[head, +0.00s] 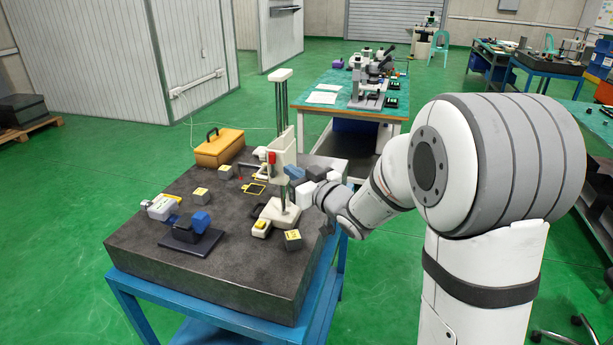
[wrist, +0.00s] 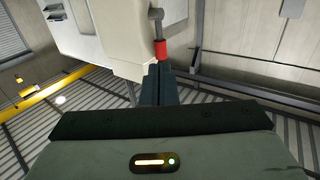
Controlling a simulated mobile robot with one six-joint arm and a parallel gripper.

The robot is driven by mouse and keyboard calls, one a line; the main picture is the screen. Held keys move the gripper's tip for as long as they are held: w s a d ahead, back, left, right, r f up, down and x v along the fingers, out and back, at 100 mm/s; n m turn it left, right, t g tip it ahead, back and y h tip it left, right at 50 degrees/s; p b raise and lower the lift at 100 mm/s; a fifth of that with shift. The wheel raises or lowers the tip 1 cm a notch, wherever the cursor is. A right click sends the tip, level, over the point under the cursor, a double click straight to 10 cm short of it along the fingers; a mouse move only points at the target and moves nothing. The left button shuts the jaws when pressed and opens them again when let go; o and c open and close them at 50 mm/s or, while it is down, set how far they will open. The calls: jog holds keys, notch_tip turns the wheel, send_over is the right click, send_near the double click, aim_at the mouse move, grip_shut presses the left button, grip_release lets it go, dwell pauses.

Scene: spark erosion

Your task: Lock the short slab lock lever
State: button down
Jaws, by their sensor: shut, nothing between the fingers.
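In the wrist view a short grey lever with a red grip (wrist: 160,50) hangs at the edge of a pale machine housing (wrist: 125,35). My gripper (wrist: 157,68) is shut and empty, its dark fingertips right at the lower end of the red grip; I cannot tell if they touch. In the head view my gripper (head: 308,190) is at the right side of a pale upright stand (head: 283,160) on the dark slab; its fingertips are hidden. A red part (head: 271,157) shows on the stand's left side; I cannot tell if it is the same lever.
The dark slab (head: 150,245) on a blue frame holds a yellow case (head: 218,147), several small yellow-topped blocks, a blue clamp on a dark plate (head: 190,240) and a white-grey device (head: 160,207). Behind is a green-topped bench (head: 320,90).

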aim_at(274, 159)
jog(key=p+x, duration=0.1)
jog(key=x, duration=0.4)
jog(key=shift+w+a, duration=0.1)
